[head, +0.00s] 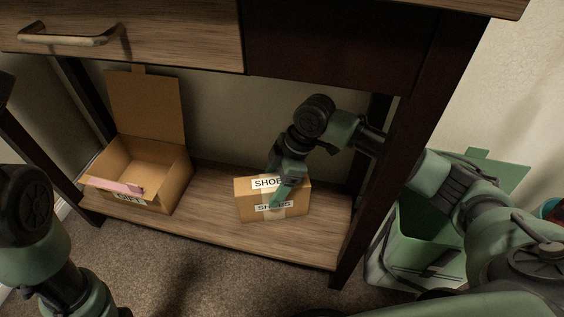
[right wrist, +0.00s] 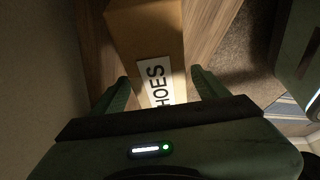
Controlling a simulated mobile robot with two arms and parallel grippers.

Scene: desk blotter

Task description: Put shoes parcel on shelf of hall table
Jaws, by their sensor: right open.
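The shoes parcel (head: 246,207) is a closed brown cardboard box with white SHOES labels. It rests on the lower wooden shelf (head: 215,222) of the hall table, right of the shelf's middle. My right gripper (head: 282,188) is at the parcel's top and front, covering part of its label. In the right wrist view the parcel (right wrist: 146,32) lies ahead of the right gripper (right wrist: 160,85), whose fingers are spread with the label between them. Whether the fingers touch the box cannot be told. My left arm shows at the lower left of the head view; its gripper's fingers are not visible.
An open cardboard box labelled GIFT (head: 160,190) stands at the shelf's left, with something pink at its front edge. The table's dark right leg (head: 385,170) is close to my right arm. A green bin (head: 415,243) stands right of the table. Shelf between the boxes is clear.

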